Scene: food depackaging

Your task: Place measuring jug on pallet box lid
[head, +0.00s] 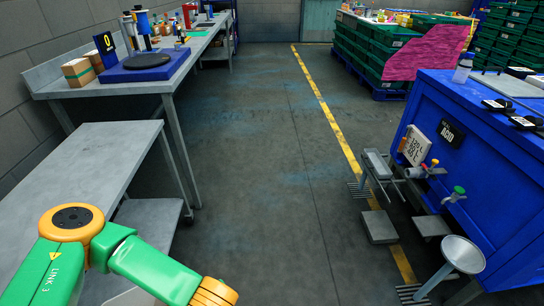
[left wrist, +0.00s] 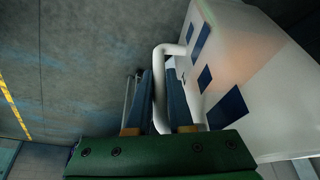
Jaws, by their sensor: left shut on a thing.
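The measuring jug (left wrist: 240,75) is white with dark blue marks and fills the right of the left wrist view. My left gripper (left wrist: 160,70) is shut on the jug's white handle, one dark finger on each side of it. The jug and this gripper are outside the head view, where only my green left arm shows at the lower left. The blue pallet box (head: 465,130) stands at the right of the head view. Its lid (head: 465,92) is its blue top, cut off by the right edge. My right gripper is in neither view.
A grey bench (head: 90,165) stands at left.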

